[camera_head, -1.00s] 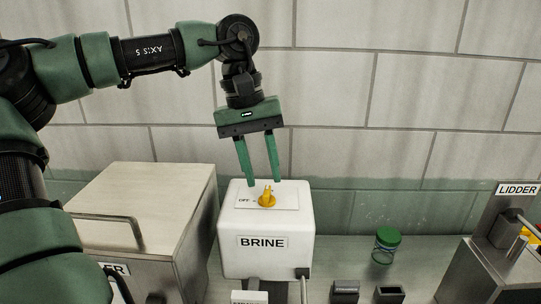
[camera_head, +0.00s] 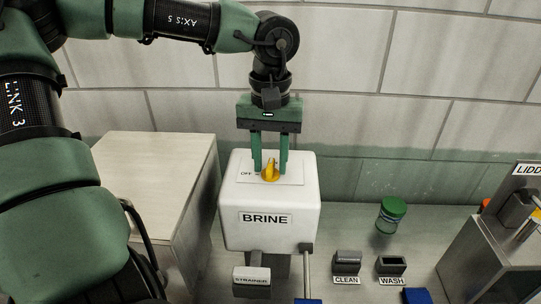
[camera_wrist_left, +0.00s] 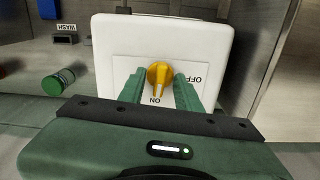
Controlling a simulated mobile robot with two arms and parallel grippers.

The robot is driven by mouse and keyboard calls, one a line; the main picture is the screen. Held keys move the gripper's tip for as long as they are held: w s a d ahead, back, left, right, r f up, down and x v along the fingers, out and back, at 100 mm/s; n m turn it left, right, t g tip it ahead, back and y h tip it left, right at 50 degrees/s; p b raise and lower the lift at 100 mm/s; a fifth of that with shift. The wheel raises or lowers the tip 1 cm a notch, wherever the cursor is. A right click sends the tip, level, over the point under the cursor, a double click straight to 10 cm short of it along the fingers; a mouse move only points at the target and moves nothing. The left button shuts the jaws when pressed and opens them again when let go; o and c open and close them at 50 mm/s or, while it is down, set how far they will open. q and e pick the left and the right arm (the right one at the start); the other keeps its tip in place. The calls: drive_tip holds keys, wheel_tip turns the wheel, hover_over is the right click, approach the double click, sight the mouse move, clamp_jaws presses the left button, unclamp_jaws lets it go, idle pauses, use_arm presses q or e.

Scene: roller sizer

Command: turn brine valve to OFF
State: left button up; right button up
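The brine valve is a yellow knob (camera_head: 270,172) on a white plate on top of the white box labelled BRINE (camera_head: 240,235). The plate shows OFF to the knob's left in the head view. In the left wrist view the yellow knob (camera_wrist_left: 158,74) has its narrow end towards the ON mark, with OFF at the right. My left gripper (camera_head: 270,168) points down and is open, its green fingers on either side of the knob. The left wrist view shows the fingers (camera_wrist_left: 159,80) apart, with gaps beside the knob. My right gripper is not in view.
A steel cabinet (camera_head: 150,185) stands left of the box. Right are a green-lidded jar (camera_head: 390,213), small holders labelled CLEAN (camera_head: 346,264) and WASH (camera_head: 391,266), and the lidder (camera_head: 500,235). A STRAINER holder (camera_head: 252,281) is in front. A block wall is behind.

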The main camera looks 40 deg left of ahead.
use_arm(q)
drive_tip(key=shift+s, duration=0.1)
drive_tip(key=c, duration=0.6)
clamp_jaws()
